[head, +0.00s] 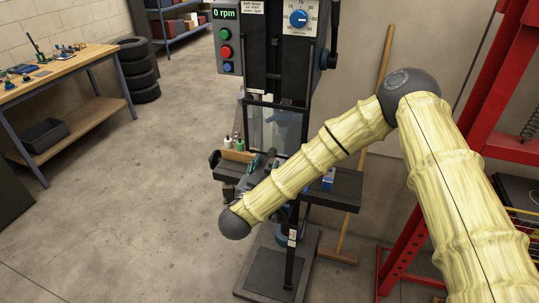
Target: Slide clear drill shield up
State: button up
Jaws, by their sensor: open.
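The clear drill shield (261,128) is a see-through panel in a dark frame. It hangs at the front of the drill press (276,72), below the head and above the dark work table (338,188). A bluish part shows through its right half. My arm crosses in front of the table from the right, and its forearm passes over the shield's lower right side. The arm's dark rounded joint is left of and below the shield. I cannot make out my gripper fingers in the head view.
A control box (226,43) with green, red and blue buttons sits left of the drill head. Small bottles (233,141) and tools crowd the press table. A broom (364,130) leans behind on the right, near a red frame (480,130).

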aim_at(271, 155)
jog(key=shift+p+x, duration=0.75)
jog(key=shift+x, duration=1.85)
grip_shut()
